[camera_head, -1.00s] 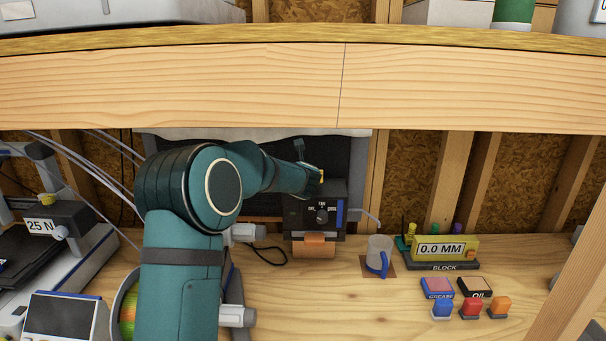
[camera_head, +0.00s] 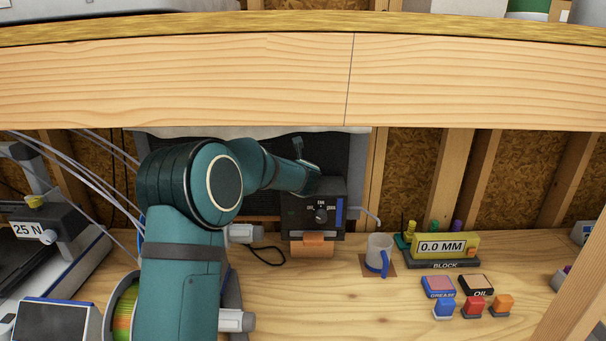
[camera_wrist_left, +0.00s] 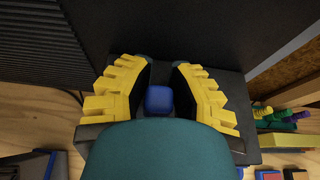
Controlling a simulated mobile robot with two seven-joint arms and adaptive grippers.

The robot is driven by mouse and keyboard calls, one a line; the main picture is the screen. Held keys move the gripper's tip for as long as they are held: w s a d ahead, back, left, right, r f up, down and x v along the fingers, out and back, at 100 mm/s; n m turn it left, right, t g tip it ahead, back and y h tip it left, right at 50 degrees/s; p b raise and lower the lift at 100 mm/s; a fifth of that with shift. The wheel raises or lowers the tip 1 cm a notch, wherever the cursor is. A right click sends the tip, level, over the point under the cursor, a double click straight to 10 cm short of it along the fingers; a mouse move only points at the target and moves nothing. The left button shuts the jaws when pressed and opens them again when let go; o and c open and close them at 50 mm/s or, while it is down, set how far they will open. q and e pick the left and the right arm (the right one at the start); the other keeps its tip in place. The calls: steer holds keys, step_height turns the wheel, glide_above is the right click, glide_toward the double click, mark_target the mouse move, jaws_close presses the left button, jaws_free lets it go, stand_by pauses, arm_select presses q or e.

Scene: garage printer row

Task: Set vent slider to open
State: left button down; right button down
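A black control box (camera_head: 298,222) with a FAN dial (camera_head: 321,216) and a blue strip (camera_head: 339,212) on its front stands at the back of the bench. In the left wrist view, a small blue knob (camera_wrist_left: 158,100), which looks like the vent slider, sits at the dark box's top. My left gripper (camera_wrist_left: 160,85) is open, its yellow-padded fingers on either side of the blue knob with gaps to it. In the head view the left gripper (camera_head: 303,160) is at the box's top left, mostly hidden by my arm. The slider's position cannot be read. My right gripper is not in view.
A wooden beam (camera_head: 200,85) crosses above the bench. A dark ribbed panel (camera_wrist_left: 28,40) rises behind the box. A mug (camera_head: 379,248), a gauge block (camera_head: 445,247) and small coloured blocks (camera_head: 473,306) stand to the right.

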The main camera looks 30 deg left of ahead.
arm_select(q)
steer(key=w+d, duration=0.2)
steer(key=d, duration=0.1)
steer(key=w+d, duration=0.1)
steer(key=d, duration=0.1)
steer(key=shift+w+d, duration=0.2)
steer(key=shift+d, duration=0.05)
steer(key=shift+f, duration=0.1)
steer(key=c, duration=0.8)
jaws_free()
steer(key=shift+d, duration=0.15)
